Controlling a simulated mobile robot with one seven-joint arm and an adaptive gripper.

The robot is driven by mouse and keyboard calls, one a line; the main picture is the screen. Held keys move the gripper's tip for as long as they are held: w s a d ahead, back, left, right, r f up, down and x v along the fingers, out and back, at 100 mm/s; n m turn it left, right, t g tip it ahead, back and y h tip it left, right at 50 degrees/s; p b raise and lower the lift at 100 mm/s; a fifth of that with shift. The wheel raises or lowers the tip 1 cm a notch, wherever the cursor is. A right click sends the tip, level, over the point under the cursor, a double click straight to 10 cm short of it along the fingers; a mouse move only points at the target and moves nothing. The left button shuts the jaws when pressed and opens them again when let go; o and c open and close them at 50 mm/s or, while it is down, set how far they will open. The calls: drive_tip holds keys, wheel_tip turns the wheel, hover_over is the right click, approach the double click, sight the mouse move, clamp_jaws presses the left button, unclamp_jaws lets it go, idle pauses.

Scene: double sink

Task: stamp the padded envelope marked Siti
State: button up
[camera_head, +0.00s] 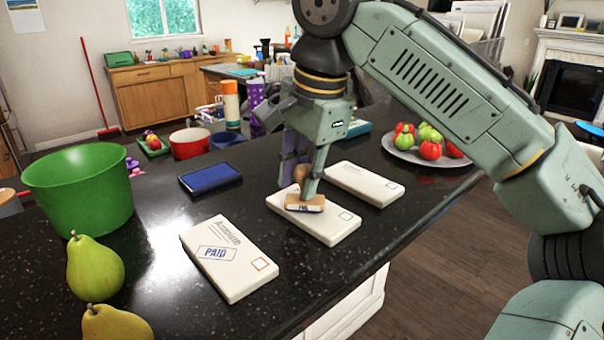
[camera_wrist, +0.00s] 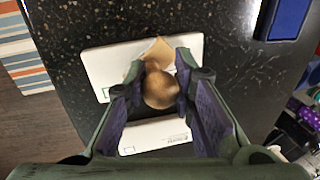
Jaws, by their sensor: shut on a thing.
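My gripper (camera_head: 305,184) is shut on a wooden stamp (camera_head: 304,204) with a round knob handle; the knob (camera_wrist: 160,90) shows between the fingers in the wrist view. The stamp's base is over the middle white envelope (camera_head: 328,228), touching it or just above; I cannot tell which. This envelope (camera_wrist: 112,62) has a small green square; the stamp and gripper hide its name. A second white envelope (camera_head: 363,183) lies behind it to the right, its name too small to read. A third (camera_head: 240,277), front left, bears a blue PAID mark and a red square. A blue ink pad (camera_head: 210,178) lies left.
A green bowl (camera_head: 80,190) and pears (camera_head: 95,265) stand on the left of the black counter (camera_head: 170,290). A plate (camera_head: 400,150) of red and green fruit is at the back right. Bottles (camera_head: 231,103) stand behind. Bare counter lies between the ink pad and the envelopes.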

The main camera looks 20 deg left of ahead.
drive_tip(key=shift+f, duration=0.55)
idle(1.3)
drive_tip(key=shift+a+p+v, duration=0.15)
drive_tip(key=shift+p+v, duration=0.1)
drive_tip(key=shift+v, duration=0.45)
drive_tip(key=shift+a+p+v, duration=0.1)
drive_tip(key=shift+p+v, duration=0.1)
drive_tip(key=shift+v, duration=0.45)
drive_tip(key=shift+w+r, duration=0.15)
drive_tip(key=shift+r, duration=2.15)
drive_tip(key=shift+f, duration=0.1)
